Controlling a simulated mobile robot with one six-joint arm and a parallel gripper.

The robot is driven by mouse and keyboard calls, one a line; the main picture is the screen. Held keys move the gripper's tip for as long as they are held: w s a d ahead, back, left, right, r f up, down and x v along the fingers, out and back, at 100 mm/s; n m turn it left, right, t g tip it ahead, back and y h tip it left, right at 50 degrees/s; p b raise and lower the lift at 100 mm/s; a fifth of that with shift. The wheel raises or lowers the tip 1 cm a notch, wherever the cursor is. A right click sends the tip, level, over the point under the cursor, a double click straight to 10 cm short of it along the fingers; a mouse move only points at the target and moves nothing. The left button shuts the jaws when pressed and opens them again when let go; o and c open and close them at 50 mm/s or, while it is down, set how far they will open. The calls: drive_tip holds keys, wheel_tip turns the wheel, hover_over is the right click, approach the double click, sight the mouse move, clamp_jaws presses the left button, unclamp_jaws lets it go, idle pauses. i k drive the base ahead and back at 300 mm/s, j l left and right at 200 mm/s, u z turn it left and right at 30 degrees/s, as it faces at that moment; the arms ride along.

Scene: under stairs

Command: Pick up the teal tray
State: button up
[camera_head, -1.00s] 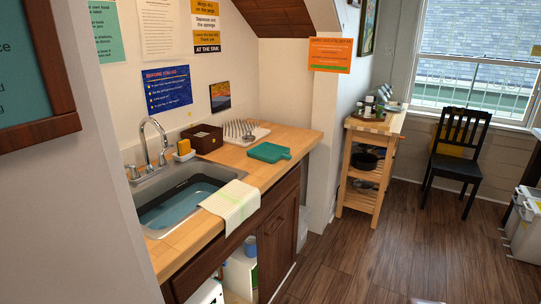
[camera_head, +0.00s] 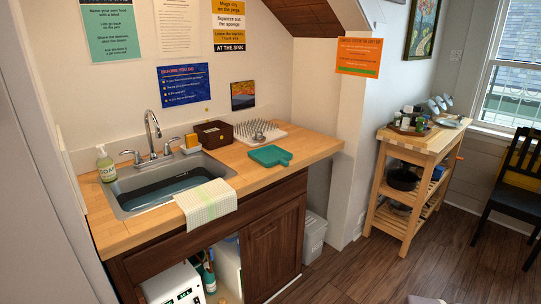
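The teal tray (camera_head: 270,156) lies flat on the wooden counter (camera_head: 309,148), right of the sink and near the counter's front right part. It has a short handle at its right end. Nothing covers it. My gripper is not in view.
The sink (camera_head: 160,185) with a towel (camera_head: 207,202) over its front edge is left of the tray. Behind the tray are a brown box (camera_head: 214,134) and a white drying rack (camera_head: 262,131). A wooden cart (camera_head: 408,185) and black chair (camera_head: 515,190) stand right. Floor (camera_head: 380,272) in front is partly clear.

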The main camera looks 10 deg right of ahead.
sight(268, 157)
drive_tip(key=i+l+u, duration=0.4)
drive_tip(key=i, duration=0.25)
drive_tip(key=i+l+u, duration=0.45)
drive_tip(key=i+l, duration=0.15)
drive_tip(key=l, duration=0.2)
drive_tip(key=i+j+u, duration=0.2)
drive_tip(key=i, duration=0.2)
drive_tip(key=l, duration=0.1)
